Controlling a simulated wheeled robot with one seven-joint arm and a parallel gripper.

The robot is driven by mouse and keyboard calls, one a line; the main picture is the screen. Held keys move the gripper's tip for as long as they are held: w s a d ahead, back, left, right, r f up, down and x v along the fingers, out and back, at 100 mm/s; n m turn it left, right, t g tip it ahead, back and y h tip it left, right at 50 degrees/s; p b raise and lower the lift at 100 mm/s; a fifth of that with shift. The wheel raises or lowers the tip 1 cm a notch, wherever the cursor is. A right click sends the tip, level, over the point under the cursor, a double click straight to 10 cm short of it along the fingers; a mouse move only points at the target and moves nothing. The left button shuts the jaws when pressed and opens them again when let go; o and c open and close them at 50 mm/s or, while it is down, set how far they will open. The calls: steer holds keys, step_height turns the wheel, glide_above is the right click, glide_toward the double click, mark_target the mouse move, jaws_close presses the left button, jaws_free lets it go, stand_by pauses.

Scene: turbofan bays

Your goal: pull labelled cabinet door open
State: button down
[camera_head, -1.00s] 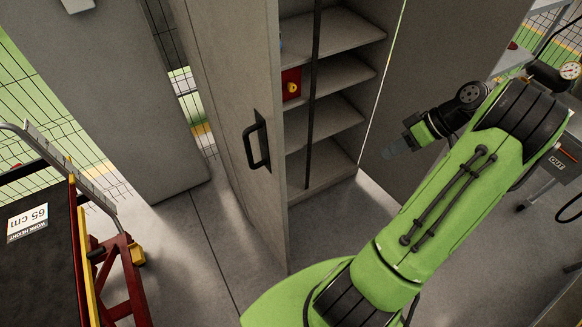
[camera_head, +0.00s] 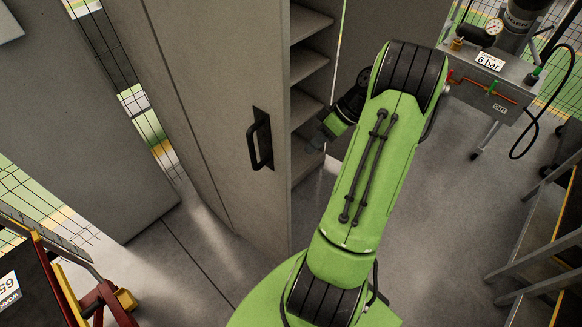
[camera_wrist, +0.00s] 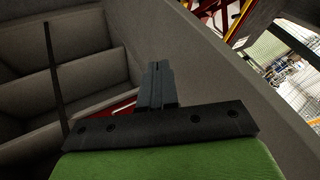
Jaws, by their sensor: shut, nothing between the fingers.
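The grey cabinet door (camera_head: 215,110) stands open in the head view, with its outer face toward the left. A black bar handle (camera_head: 260,140) is on that face near the free edge. No label on the door is legible. Right of the door edge, the cabinet's shelves (camera_head: 310,65) show. My gripper (camera_head: 316,138) is at the opening, right of the door edge and apart from the handle. In the wrist view, the shut, empty fingers (camera_wrist: 157,85) point between the shelves (camera_wrist: 75,65) and a grey panel (camera_wrist: 215,75), apparently the door's inner face. Contact with it cannot be told.
A red-framed trolley (camera_head: 105,300) stands at the lower left. A large grey panel (camera_head: 90,140) is left of the door. A bench with a gauge and a "6 bar" sign (camera_head: 489,62) is at the upper right, with metal framing below.

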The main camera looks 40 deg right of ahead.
steer(key=w+a+f, duration=0.1)
steer(key=a+f, duration=0.2)
steer(key=a, duration=0.3)
steer(key=shift+a+f+b, duration=0.35)
steer(key=shift+f+b, duration=0.05)
steer(key=shift+b, duration=0.05)
steer(key=shift+w, duration=0.1)
